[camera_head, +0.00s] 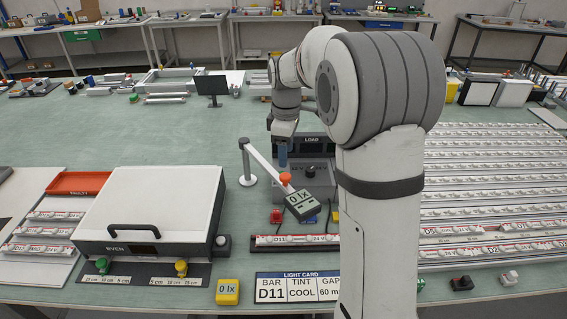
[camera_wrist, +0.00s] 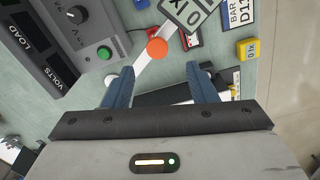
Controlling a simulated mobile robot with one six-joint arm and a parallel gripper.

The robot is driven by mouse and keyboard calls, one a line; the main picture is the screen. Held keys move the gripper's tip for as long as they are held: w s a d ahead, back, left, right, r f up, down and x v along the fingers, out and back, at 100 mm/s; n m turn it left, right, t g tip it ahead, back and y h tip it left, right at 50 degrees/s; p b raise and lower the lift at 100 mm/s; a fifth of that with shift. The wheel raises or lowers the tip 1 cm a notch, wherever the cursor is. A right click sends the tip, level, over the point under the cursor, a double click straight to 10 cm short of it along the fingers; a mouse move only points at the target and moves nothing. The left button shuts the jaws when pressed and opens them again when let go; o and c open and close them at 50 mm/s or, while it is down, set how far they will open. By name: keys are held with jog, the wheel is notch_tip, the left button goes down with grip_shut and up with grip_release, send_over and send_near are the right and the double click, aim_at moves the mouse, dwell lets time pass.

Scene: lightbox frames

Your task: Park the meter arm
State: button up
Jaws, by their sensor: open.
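The meter arm (camera_head: 263,163) is a white bar running from a post (camera_head: 245,165) on the left to an orange knob (camera_head: 285,178) and a grey meter head (camera_head: 303,204) reading 0 lx. My gripper (camera_head: 283,166) is above the bench beside the knob, pointing down. In the wrist view my gripper (camera_wrist: 160,68) is open, with blue fingers apart and nothing seen held. There the orange knob (camera_wrist: 157,48) appears just beyond the fingertips, between their lines. The meter arm (camera_wrist: 143,69) runs down toward the left finger, which hides part of it. I cannot tell how far above the knob the fingers are.
A LOAD unit (camera_head: 311,170) stands behind the meter head. A light box (camera_head: 150,215) with a black handle is at left. A bar in a tray (camera_head: 295,241), a light card (camera_head: 298,287) and a yellow 0 lx block (camera_head: 228,291) lie in front. Green bench surface is clear behind the post.

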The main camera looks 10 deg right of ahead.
aim_at(285, 175)
jog(key=shift+w+f, duration=0.25)
jog(key=shift+f, duration=0.35)
notch_tip(285, 175, down, 7)
jog(key=shift+r+p, duration=0.1)
jog(key=shift+p, duration=0.8)
jog(key=shift+c, duration=0.3)
grip_shut()
